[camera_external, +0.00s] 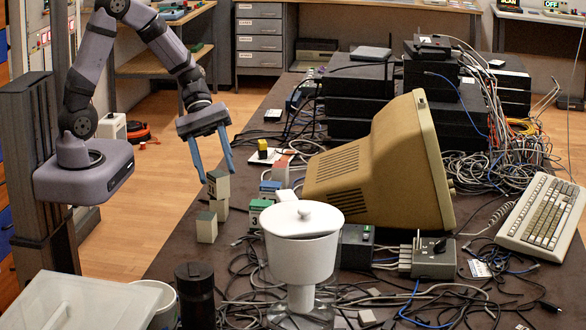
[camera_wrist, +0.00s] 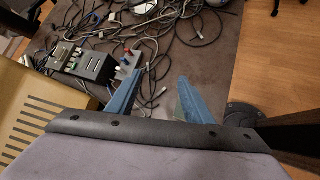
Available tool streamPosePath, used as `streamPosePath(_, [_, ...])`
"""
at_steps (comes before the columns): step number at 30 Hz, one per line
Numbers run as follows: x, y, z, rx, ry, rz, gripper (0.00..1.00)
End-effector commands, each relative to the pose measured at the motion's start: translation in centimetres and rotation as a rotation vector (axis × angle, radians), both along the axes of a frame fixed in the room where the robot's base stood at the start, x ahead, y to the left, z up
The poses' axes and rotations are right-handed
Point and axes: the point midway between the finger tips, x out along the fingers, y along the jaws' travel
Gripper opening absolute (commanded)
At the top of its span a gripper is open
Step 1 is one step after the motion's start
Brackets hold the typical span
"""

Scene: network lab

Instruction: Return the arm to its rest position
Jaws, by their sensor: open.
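My arm rises from its purple-grey base at the left of the external view and bends over at the top. My gripper (camera_external: 216,177) hangs from it, pointing down, with two blue fingers spread apart. Nothing is between the fingers in the external view. The fingertips are just above a small grey block (camera_external: 218,184) near the left edge of the dark table (camera_external: 180,262). In the wrist view my gripper (camera_wrist: 160,82) also shows its blue fingers apart; a greenish-grey patch beside the right finger is too hidden to name.
A beige monitor (camera_external: 375,165) lies tilted mid-table, right of my gripper. A white lidded pot (camera_external: 300,255) stands in front. Cables and a grey power box (camera_external: 434,260) clutter the right, near a keyboard (camera_external: 543,215). A translucent bin (camera_external: 80,303) is at front left. Black boxes (camera_external: 355,100) are stacked behind.

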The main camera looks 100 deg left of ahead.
Motion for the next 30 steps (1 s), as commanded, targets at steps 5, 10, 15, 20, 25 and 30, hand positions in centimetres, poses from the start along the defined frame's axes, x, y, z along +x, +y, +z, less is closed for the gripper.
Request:
streamPosePath(5, [-5.0,-4.8,5.0,0.226,0.01,-0.404,0.47])
streamPosePath(10, [-9.0,-6.1,8.5,0.448,-0.027,-0.783,0.47])
streamPosePath(15, [-11.2,-5.8,12.1,0.65,-0.101,-1.135,0.47])
streamPosePath(20, [-11.8,-5.4,14.8,0.79,-0.176,-1.381,0.47])
streamPosePath(25, [-11.8,-5.1,16.1,0.868,-0.226,-1.519,0.47])
streamPosePath(30, [-11.8,-5.0,16.2,0.89,-0.241,-1.557,0.47])
